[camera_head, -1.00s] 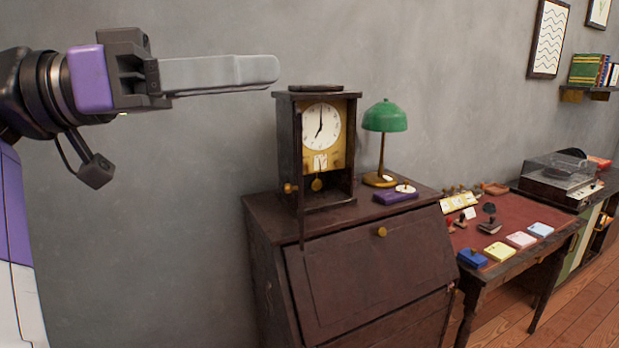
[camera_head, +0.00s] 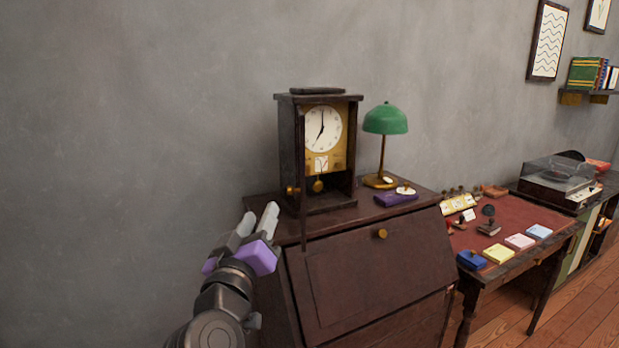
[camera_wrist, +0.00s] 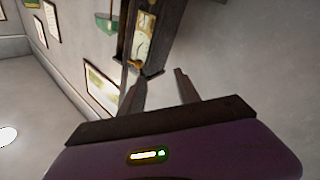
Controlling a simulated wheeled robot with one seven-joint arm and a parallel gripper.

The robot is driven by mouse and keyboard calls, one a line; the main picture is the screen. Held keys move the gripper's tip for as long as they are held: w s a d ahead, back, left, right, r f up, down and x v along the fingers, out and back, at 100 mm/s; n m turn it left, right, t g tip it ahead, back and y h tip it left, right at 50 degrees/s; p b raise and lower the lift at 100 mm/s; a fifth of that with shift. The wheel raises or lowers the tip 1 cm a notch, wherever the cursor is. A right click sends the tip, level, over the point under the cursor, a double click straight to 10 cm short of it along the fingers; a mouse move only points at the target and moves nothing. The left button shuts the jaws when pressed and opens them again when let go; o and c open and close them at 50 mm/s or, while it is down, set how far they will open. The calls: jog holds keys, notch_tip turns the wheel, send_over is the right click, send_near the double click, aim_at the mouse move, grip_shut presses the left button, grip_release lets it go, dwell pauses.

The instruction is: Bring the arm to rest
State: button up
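My gripper (camera_head: 256,226) is in the lower middle of the head view, in front of the left side of the dark wooden cabinet. Its two grey fingers point up and are apart, with nothing between them. In the wrist view my gripper (camera_wrist: 160,90) also shows its fingers spread and empty. My arm comes up from the bottom edge of the head view, bent below the gripper.
A pendulum clock (camera_head: 289,140) stands on the cabinet (camera_head: 370,275), close behind my gripper. A green lamp (camera_head: 386,118) and a purple box (camera_head: 396,198) are to its right. A desk (camera_head: 520,215) holds stamps and coloured pads. The wall at left is clear.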

jog(key=s+d+f+n+g+y, duration=0.1)
jog(key=s+d+f+n+y, duration=0.1)
jog(key=s+d+f+y, duration=0.45)
jog(key=s+d+f+n+y, duration=0.1)
jog(key=s+d+f+n, duration=0.15)
jog(key=s+f, duration=0.65)
jog(key=s+d+f+m+g+h, duration=0.1)
jog(key=s+d+f+m, duration=0.2)
jog(key=s+d, duration=0.3)
jog(key=s+d+f+m+g+h, duration=0.1)
jog(key=s+d, duration=0.6)
jog(key=s, duration=1)
jog(key=s+d+f+m+g+h+p, duration=0.1)
jog(key=s+d+f+m, duration=0.4)
jog(key=s, duration=0.6)
jog(key=shift+s+d+g+h, duration=0.2)
jog(key=shift+d+g+h, duration=0.3)
jog(key=shift+d+h, duration=0.6)
